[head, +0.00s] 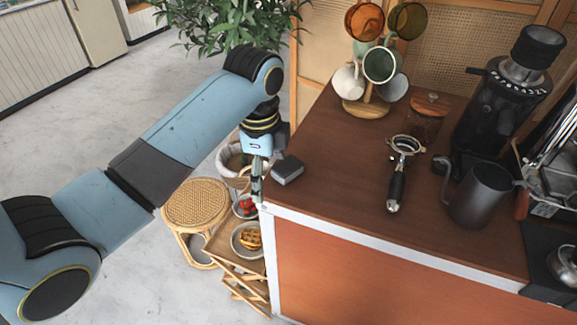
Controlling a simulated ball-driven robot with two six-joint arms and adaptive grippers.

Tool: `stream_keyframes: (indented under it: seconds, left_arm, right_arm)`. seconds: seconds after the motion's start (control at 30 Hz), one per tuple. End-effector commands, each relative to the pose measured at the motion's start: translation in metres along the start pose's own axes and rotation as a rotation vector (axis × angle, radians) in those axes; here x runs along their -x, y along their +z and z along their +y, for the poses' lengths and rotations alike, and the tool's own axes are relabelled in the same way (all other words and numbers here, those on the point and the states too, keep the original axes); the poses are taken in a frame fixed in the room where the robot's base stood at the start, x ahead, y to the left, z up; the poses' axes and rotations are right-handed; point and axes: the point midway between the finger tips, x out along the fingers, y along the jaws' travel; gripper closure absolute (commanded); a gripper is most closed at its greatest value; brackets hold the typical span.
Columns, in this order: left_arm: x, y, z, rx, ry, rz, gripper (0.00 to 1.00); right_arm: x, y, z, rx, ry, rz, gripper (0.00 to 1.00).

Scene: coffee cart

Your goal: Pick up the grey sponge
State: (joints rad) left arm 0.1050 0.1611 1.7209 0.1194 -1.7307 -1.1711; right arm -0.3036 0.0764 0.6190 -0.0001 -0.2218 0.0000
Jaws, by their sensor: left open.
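The grey sponge (287,170) is a small dark grey block. It lies on the brown counter top (335,192), close to its left edge. My left gripper (258,190) points down just left of the sponge, by the counter's left edge. It is open with nothing seen between its fingers, which show nearly edge-on. I cannot tell its exact height against the counter. My right gripper is not in view.
A portafilter (396,185), a dark pitcher (480,195), a black grinder (500,100) and a mug tree (366,107) stand on the counter. A wicker stool (195,202) and a small wooden stand with a waffle plate (247,240) are below left. The counter's front left is clear.

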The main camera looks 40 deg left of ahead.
Motion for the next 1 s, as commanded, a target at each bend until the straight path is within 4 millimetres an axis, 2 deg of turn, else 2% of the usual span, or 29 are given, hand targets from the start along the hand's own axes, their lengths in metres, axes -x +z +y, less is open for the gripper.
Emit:
stream_keyframes:
  seconds: [0.03, 0.2, 0.3, 0.4, 0.7, 0.87, 1.0]
  left_arm:
    - [0.009, -0.003, -0.016, -0.068, 0.008, 0.0, 0.1]
    - [0.037, -0.012, -0.058, -0.34, 0.06, 0.012, 0.1]
    - [0.052, -0.015, -0.074, -0.468, 0.085, 0.025, 0.1]
    - [0.055, -0.016, -0.081, -0.531, 0.099, 0.033, 0.1]
    - [0.01, -0.017, -0.076, -0.543, 0.102, 0.033, 0.1]
    - [-0.002, -0.018, -0.075, -0.542, 0.1, 0.034, 0.1]
    - [-0.022, -0.022, -0.071, -0.541, 0.103, 0.034, 0.1]
  right_arm:
    - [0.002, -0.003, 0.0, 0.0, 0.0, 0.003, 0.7]
    - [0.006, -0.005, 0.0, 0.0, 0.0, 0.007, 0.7]
    - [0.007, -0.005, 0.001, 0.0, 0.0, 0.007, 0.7]
    - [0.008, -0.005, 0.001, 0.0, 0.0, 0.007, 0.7]
    - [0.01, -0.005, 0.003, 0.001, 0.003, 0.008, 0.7]
    - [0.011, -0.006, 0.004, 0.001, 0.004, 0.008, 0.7]
    - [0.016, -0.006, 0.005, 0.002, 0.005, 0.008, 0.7]
